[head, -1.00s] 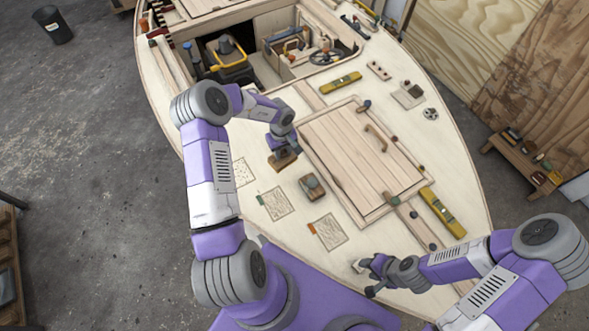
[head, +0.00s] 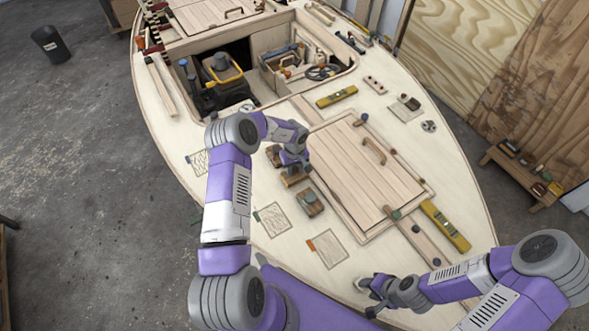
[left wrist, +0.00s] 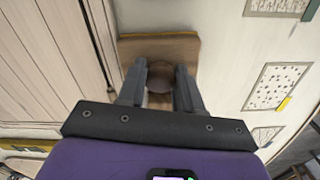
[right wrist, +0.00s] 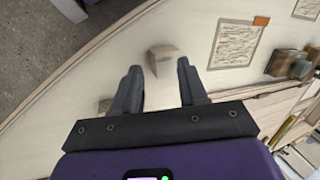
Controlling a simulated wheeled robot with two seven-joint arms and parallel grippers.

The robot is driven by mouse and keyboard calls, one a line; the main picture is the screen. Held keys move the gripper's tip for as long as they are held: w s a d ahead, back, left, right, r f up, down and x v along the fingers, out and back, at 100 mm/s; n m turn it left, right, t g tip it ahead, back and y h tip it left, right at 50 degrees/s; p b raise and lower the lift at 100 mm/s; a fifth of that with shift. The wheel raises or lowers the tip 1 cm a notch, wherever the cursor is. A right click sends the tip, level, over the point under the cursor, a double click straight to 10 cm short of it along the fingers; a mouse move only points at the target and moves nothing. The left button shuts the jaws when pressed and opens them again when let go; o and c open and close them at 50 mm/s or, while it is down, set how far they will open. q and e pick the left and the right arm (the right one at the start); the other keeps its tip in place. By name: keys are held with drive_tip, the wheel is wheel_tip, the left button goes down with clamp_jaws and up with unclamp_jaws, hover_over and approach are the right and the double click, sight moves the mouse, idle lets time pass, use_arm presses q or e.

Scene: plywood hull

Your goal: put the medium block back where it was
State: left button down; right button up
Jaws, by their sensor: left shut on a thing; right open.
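My left gripper (head: 290,163) is shut on a brown wooden block (head: 294,179) with a round knob; the block also shows between its fingers in the left wrist view (left wrist: 130,48). I cannot tell whether it touches the deck. Another wooden block (head: 273,155) is just left of and beyond it, and a block with a grey top (head: 309,204) is nearer. No readable mark tells me which is medium. My right gripper (head: 370,287) is open and empty over the near deck, with a small pale block (right wrist: 163,60) below its fingers in the right wrist view.
Marked patches lie on the left of the deck: one with a green tab (head: 273,219), one with an orange tab (head: 327,248) and one further off (head: 198,163). A plank hatch (head: 365,170) with raised edges lies to the right. A yellow level (head: 445,226) lies beyond it.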

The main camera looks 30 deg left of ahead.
sight(294, 169)
use_arm(q)
drive_tip(key=shift+w+f, duration=0.1)
drive_tip(key=shift+f, duration=0.25)
drive_tip(key=shift+f, duration=0.15)
use_arm(e)
drive_tip(key=shift+f, duration=0.1)
use_arm(q)
drive_tip(key=c, duration=0.8)
unclamp_jaws()
drive_tip(key=shift+o, duration=0.2)
drive_tip(key=shift+r, duration=0.2)
wheel_tip(294, 169, up, 12)
use_arm(e)
drive_tip(key=shift+r, duration=0.2)
